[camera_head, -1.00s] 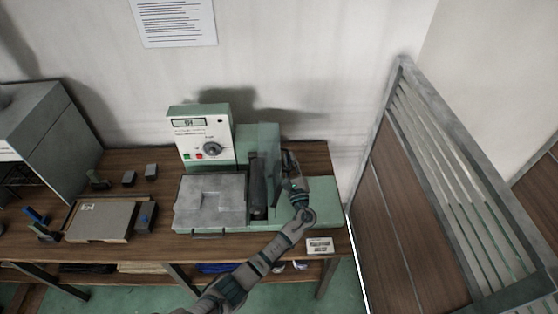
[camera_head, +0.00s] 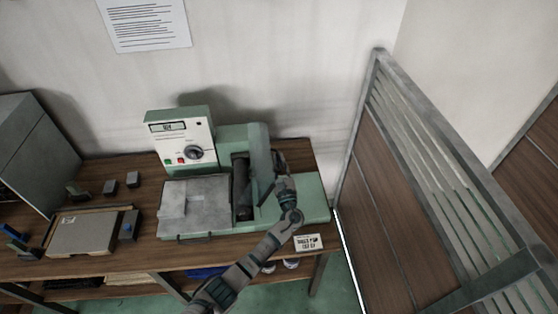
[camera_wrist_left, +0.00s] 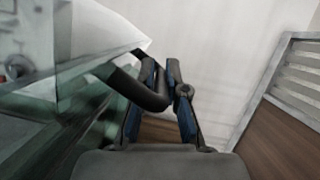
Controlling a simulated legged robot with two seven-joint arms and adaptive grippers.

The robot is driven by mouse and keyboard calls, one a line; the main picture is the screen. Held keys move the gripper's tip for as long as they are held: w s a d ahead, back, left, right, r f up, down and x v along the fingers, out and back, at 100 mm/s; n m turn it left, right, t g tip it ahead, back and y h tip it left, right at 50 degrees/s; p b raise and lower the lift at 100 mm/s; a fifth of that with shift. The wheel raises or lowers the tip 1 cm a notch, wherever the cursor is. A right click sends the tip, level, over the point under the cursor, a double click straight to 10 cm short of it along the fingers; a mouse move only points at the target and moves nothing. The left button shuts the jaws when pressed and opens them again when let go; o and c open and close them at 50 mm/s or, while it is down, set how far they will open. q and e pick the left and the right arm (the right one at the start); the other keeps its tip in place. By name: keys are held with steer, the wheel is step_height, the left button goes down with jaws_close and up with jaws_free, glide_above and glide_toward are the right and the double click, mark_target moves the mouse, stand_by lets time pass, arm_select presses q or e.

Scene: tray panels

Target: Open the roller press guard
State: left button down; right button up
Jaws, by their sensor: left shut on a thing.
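The roller press is a green machine with a grey flat bed (camera_head: 195,205), a dark roller (camera_head: 241,188) and a white control box (camera_head: 185,148). Its guard, a pale green see-through panel (camera_head: 260,160), stands raised and tilted beside the roller, which shows uncovered. My left gripper (camera_head: 280,170) is at the guard's right side. In the left wrist view, my left gripper (camera_wrist_left: 162,78) is shut on the guard's black bar handle (camera_wrist_left: 135,88), with the glassy guard panel (camera_wrist_left: 75,80) to the left. My right gripper is not in view.
A slatted partition (camera_head: 420,190) stands close on the right of the table. A board (camera_head: 90,232) and small blocks lie on the left of the wooden table. A white card (camera_head: 308,242) lies at the front edge. A grey box (camera_head: 25,140) stands far left.

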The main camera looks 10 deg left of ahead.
arm_select(q)
steer(key=c, duration=1.5)
jaws_free()
steer(key=shift+a, duration=0.15)
steer(key=v, duration=1.1)
steer(key=shift+s+a+f, duration=0.1)
steer(key=shift+s+f, duration=0.05)
steer(key=shift+s, duration=0.25)
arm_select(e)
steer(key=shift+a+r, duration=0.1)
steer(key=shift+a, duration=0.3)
